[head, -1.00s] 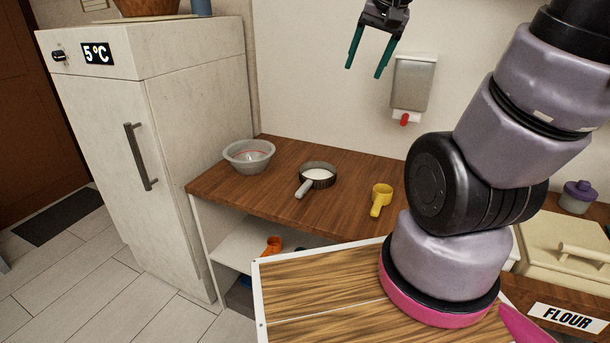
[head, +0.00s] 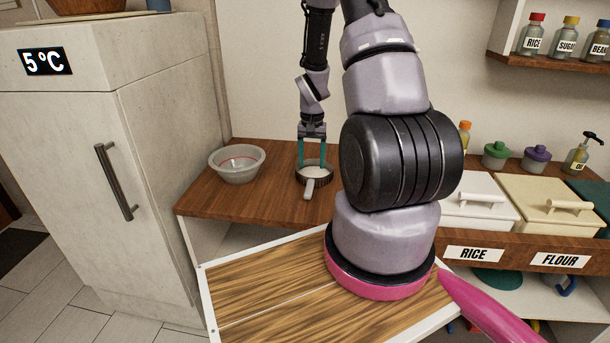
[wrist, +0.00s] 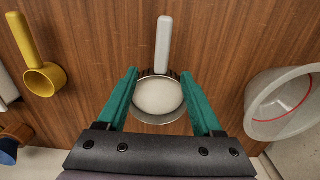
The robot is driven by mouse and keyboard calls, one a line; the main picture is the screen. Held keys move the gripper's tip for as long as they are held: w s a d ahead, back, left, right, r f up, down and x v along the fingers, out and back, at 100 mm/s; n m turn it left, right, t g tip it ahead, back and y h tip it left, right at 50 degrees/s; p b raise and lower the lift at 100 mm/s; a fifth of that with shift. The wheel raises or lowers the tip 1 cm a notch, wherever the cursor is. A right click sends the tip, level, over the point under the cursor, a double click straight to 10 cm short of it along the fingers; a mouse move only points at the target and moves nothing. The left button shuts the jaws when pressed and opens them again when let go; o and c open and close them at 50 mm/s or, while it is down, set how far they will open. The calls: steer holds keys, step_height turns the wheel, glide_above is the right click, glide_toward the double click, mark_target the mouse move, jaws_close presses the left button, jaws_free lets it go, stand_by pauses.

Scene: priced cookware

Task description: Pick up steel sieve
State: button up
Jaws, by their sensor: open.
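My gripper (head: 313,160) is open, with green fingers pointing down at the sieve. In the wrist view my gripper's fingertips (wrist: 161,72) are on either side of the sieve's rim near the handle end. I cannot tell whether they touch it.
A grey bowl (head: 237,163) stands left of the sieve, near the fridge (head: 110,150). A yellow cup with a handle (wrist: 42,78) lies on the other side in the wrist view. Lidded bins (head: 480,205) stand at the right. Open counter (wrist: 230,35) surrounds the sieve.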

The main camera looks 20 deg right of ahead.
mark_target(310, 184)
step_height(310, 184, down, 11)
steer(key=shift+w+a+r, duration=0.1)
steer(key=shift+w+r, duration=0.05)
steer(key=shift+r, duration=0.05)
stand_by(0.3)
jaws_close()
stand_by(1.4)
